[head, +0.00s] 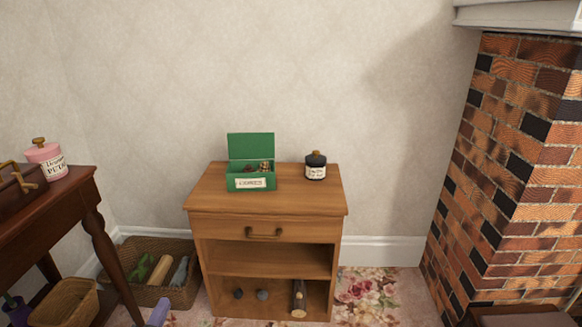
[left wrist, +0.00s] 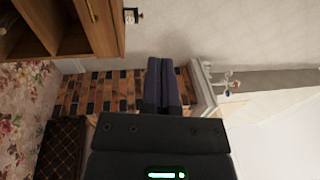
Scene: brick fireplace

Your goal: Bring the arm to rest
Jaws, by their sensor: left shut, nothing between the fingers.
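My left gripper (head: 158,312) shows only as a small purplish tip at the bottom edge of the head view, low in front of the wooden cabinet (head: 263,205). In the left wrist view its two dark fingers (left wrist: 163,84) are pressed together with nothing between them. That view is turned sideways, and the fingers point toward the wall and fireplace, touching nothing that I can see. The rest of the left arm is hidden in the head view. My right gripper is in neither view.
An open green box (head: 251,183) and a dark jar (head: 316,166) stand on the cabinet. A dark wooden table (head: 85,180) with a pink jar (head: 46,160) is at left. Wicker baskets (head: 150,295) are on the floor. The brick fireplace (head: 520,170) is at right.

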